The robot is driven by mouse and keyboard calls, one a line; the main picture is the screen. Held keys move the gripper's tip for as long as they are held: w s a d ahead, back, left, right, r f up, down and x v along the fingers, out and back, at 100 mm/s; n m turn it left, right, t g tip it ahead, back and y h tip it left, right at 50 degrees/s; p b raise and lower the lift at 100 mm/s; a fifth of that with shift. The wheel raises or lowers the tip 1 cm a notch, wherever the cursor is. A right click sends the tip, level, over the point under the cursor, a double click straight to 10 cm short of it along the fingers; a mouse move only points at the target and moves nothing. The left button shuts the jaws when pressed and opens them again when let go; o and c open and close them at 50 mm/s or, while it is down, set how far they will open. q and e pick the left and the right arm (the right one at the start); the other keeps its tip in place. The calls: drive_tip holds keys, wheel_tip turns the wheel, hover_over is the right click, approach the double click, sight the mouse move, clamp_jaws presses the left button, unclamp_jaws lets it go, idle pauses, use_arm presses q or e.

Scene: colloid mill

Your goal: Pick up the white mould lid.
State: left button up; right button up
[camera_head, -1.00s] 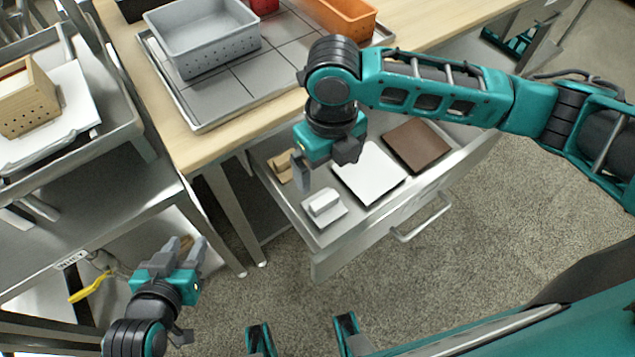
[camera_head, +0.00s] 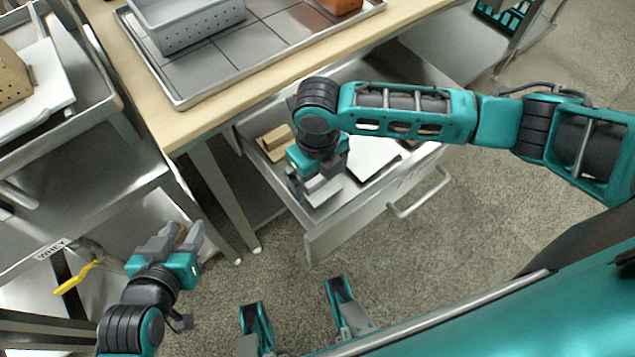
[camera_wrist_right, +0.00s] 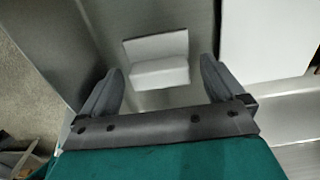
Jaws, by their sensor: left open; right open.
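The white mould lid (camera_head: 323,190) lies in the open drawer (camera_head: 330,232), near its front left corner, partly hidden by my right gripper in the head view. In the right wrist view the lid (camera_wrist_right: 158,60) is a white plate with a raised block. My right gripper (camera_head: 312,190) is open and points down over the lid. In the wrist view its two fingers (camera_wrist_right: 160,85) stand on either side of the lid's near part, with gaps; I see no contact. My left gripper (camera_head: 185,236) is open and empty, away to the left beside the steel bench.
A flat white board (camera_head: 374,160) lies in the drawer right of the lid; it also shows in the wrist view (camera_wrist_right: 265,40). A tan wooden block (camera_head: 274,140) lies behind the lid. The drawer walls are close. The tabletop edge (camera_head: 215,122) overhangs the drawer's back.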

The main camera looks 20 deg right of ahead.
drive_tip(key=shift+f, duration=0.4)
use_arm(q)
drive_tip(key=shift+s+f, duration=0.15)
drive_tip(key=shift+f, duration=0.15)
use_arm(e)
drive_tip(key=shift+r, duration=0.1)
drive_tip(key=c, duration=1)
drive_tip(key=shift+r, duration=0.1)
